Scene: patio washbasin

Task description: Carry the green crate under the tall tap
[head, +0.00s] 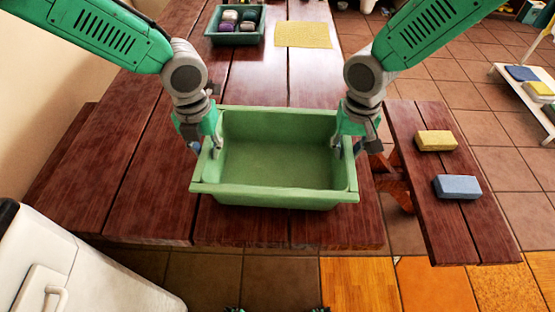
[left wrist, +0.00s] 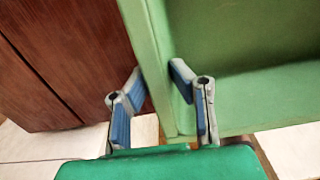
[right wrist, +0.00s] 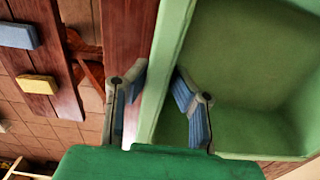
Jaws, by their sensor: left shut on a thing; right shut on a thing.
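The green crate (head: 272,195) is empty and sits level at the near part of the wooden table, on it or just above it; I cannot tell which. My left gripper (head: 205,145) is shut on the crate's left wall, with one finger outside and one inside; the left wrist view shows this wall (left wrist: 150,60) between the fingers. My right gripper (head: 347,150) is shut on the right wall in the same way, and the right wrist view shows that wall (right wrist: 168,70) between its fingers. No tall tap shows in any view.
The wooden table (head: 130,150) is clear around the crate. A dark green tray (head: 235,38) with several rolled items and a yellow cloth (head: 303,35) lie at its far end. A bench at the right holds a yellow sponge (head: 436,140) and a blue sponge (head: 458,187). A white appliance (head: 80,265) stands at lower left.

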